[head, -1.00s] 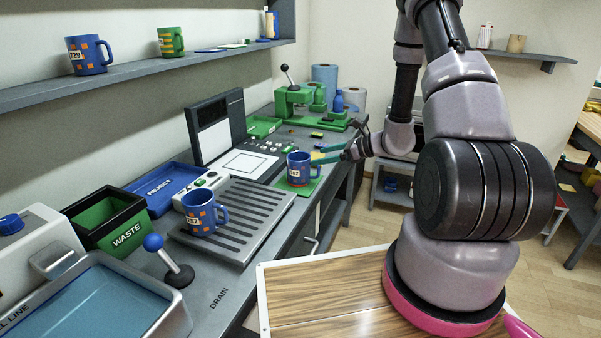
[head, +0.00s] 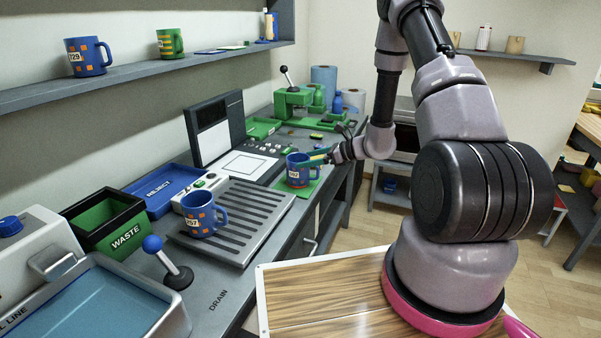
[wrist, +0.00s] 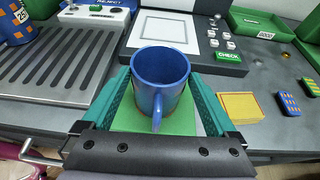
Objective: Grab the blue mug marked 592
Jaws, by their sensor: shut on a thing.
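A blue mug with orange squares (head: 297,174) stands upright on a small green mat (head: 284,187) at the counter's front edge. It has a white label, too small to read surely. My gripper (head: 316,159) reaches it from the right at its upper part. In the wrist view the mug (wrist: 160,68) sits between the two green fingers of my gripper (wrist: 160,90), which are shut on its sides. Its handle points toward the wrist camera and its inside looks empty. The label is hidden in the wrist view.
A similar blue mug (head: 202,222) stands on the slotted drain tray (head: 247,215). Another, marked 729 (head: 84,60), is on the shelf beside a green mug (head: 170,42). A panel with buttons (head: 250,163) lies behind my gripper; a yellow block (wrist: 240,106) is to its right.

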